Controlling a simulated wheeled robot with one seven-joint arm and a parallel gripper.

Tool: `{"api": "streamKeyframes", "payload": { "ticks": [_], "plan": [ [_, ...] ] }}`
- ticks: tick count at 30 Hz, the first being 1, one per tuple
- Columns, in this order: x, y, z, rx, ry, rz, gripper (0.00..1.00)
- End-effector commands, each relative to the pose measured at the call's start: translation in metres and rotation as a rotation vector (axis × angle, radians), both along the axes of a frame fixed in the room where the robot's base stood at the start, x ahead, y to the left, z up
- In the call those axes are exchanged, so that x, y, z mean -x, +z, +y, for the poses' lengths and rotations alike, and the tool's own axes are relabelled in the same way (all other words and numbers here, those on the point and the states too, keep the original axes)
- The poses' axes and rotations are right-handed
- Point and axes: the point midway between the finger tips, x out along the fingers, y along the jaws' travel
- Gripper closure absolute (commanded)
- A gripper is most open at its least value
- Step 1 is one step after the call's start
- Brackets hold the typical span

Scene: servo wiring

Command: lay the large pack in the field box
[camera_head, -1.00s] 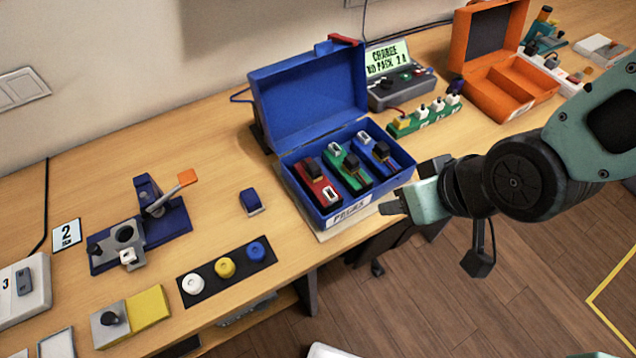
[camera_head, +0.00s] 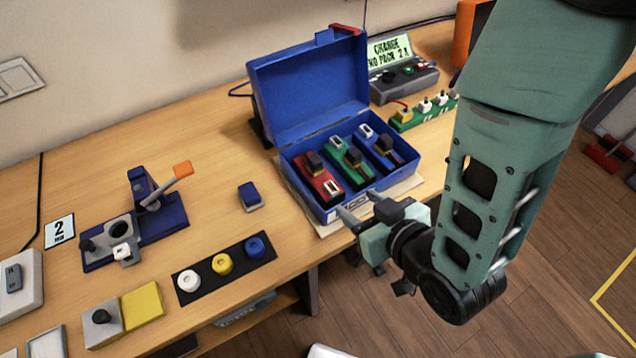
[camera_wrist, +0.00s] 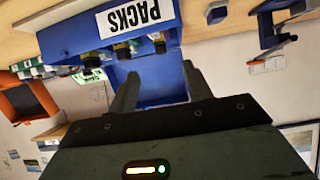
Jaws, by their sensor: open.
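A blue open box labelled PACKS (camera_head: 322,207) holds a red pack (camera_head: 324,185), a green pack (camera_head: 349,166) and a blue pack (camera_head: 379,148) side by side. They look similar in size, so I cannot tell which is the large one. My gripper (camera_head: 357,205) is open and empty at the box's front wall, its fingers pointing towards the box.
A grey charger (camera_head: 405,82) with a lit sign and a green strip with plugs (camera_head: 424,112) stand right of the blue box. A small blue block (camera_head: 250,196), a button panel (camera_head: 222,264) and a blue fixture (camera_head: 150,222) are to the left. Bare table lies between them.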

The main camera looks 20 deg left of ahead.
Motion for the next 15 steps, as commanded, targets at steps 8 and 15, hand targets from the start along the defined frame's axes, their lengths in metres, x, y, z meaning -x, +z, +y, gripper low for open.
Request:
{"api": "streamKeyframes", "payload": {
  "ticks": [8,15],
  "plan": [
    [-0.008,-0.013,0.009,-0.003,-0.001,-0.002,0.5],
    [-0.019,-0.021,0.021,-0.002,-0.001,-0.002,0.5]
  ]
}}
